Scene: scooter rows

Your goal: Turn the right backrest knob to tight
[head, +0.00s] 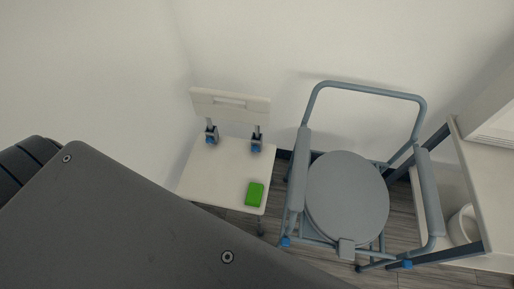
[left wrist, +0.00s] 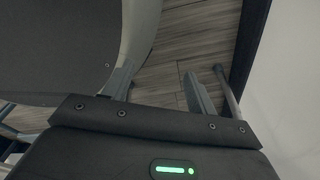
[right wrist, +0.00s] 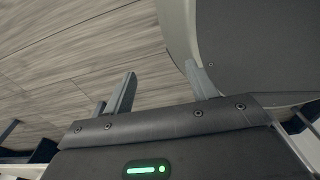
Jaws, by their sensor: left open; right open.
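A white shower chair (head: 222,180) stands against the wall in the head view. Its backrest (head: 230,106) is held by two brackets, each with a blue knob. The left-hand knob (head: 210,140) and the right-hand knob (head: 256,148) are small; I cannot tell how tight either is. My left gripper (left wrist: 160,92) is open and empty in the left wrist view, over wood floor. My right gripper (right wrist: 163,88) is open and empty in the right wrist view, also over floor. Neither gripper shows in the head view, and neither wrist view shows the knobs.
A green block (head: 255,194) lies on the chair's seat. A grey commode chair (head: 347,195) with armrests stands close on the right. A white-topped table or shelf (head: 470,170) and a white bin (head: 463,226) are at far right. White walls close off the back.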

